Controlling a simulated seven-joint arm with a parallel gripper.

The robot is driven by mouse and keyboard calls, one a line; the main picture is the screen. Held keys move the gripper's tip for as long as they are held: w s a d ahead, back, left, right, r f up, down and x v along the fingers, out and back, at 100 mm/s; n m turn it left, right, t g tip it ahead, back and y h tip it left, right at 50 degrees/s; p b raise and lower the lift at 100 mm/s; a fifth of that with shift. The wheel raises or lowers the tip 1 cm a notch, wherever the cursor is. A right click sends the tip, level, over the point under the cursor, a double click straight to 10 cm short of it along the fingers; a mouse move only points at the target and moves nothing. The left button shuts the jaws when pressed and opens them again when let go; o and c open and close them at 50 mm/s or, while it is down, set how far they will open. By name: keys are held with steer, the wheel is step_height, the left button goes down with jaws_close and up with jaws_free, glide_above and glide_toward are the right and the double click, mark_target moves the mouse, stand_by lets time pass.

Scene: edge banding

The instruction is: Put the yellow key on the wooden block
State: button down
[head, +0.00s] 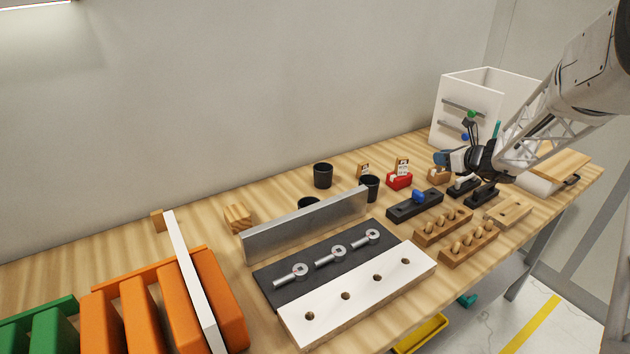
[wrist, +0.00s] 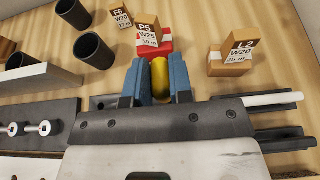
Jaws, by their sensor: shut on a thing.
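My gripper (wrist: 157,82) is shut on the yellow key (wrist: 160,78), which shows as a rounded yellow piece between the two blue fingers. In the head view my gripper (head: 443,158) is at the right, above the table, and I cannot make out the key there. A striped wooden block (head: 238,217) sits on the table left of centre, behind the upright grey plate and well away from my gripper. A smaller wooden piece (head: 158,220) stands farther left, partly behind a white board. I cannot tell for certain which one the task names.
Black cups (head: 323,175), a red labelled holder (head: 399,180) and a black tray with a blue knob (head: 415,204) stand around the middle right. An upright grey plate (head: 305,225) and a dark board with eyebolts (head: 322,262) fill the centre. Orange bins (head: 160,310) stand front left.

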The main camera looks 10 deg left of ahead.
steer(key=s+a+r+n+g+y, duration=0.1)
steer(key=s+a+n+g+y, duration=0.15)
steer(key=a, duration=1.25)
steer(key=s+a+r+n+g+y, duration=0.15)
steer(key=s+a, duration=0.25)
steer(key=a, duration=1.2)
steer(key=s+a+r+n+g, duration=0.1)
steer(key=s+a+n+g, duration=0.1)
steer(key=s+a, duration=0.6)
steer(key=s+a+r+n+g, duration=0.1)
steer(key=s+a+n+g, duration=0.2)
steer(key=s+a, duration=0.6)
steer(key=a, duration=0.7)
steer(key=shift+s+a+g, duration=0.15)
steer(key=shift+a+g, duration=0.15)
steer(key=shift+a, duration=0.05)
glide_above(238, 211)
steer(key=shift+s+f, duration=0.1)
steer(key=shift+f, duration=3.05)
steer(key=shift+f, duration=1.85)
